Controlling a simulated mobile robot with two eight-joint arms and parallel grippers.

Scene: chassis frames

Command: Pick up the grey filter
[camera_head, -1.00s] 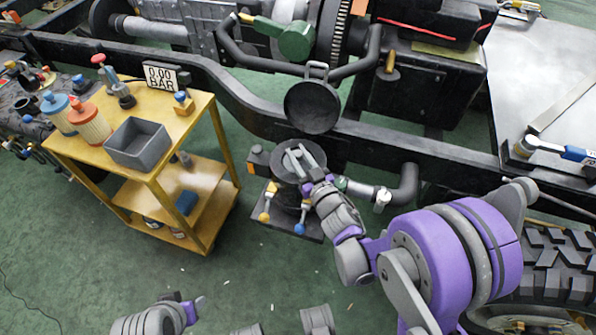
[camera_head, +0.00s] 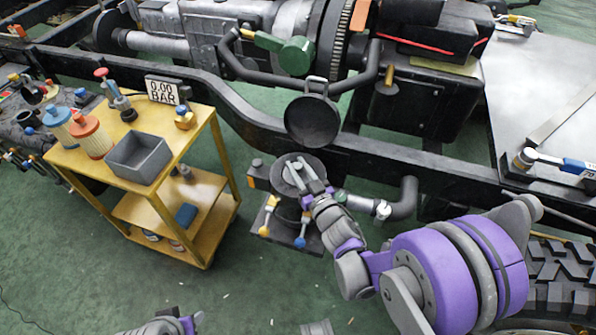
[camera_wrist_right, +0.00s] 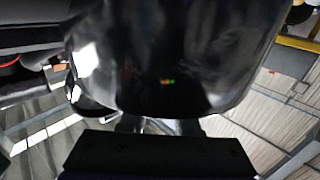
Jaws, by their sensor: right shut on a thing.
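A round grey-topped part, which looks like the grey filter (camera_head: 289,160), sits in the dark housing beside the black frame rail. My right gripper (camera_head: 301,176) is over its top, with its fingers shut on it. The filter's lower body is hidden by the housing and my arm. In the right wrist view a dark, glossy rounded thing (camera_wrist_right: 165,65) fills the middle; I cannot tell for certain what it is. My left gripper (camera_head: 191,322) is at the bottom edge, partly cut off, and its jaws cannot be made out.
A round black lid (camera_head: 312,122) stands open just behind the filter. Valves with a yellow and a blue handle (camera_head: 285,225) are in front. The yellow cart (camera_head: 190,140) at left carries a blue-topped filter (camera_head: 57,122), a red-topped filter (camera_head: 90,135) and a grey bin (camera_head: 138,158).

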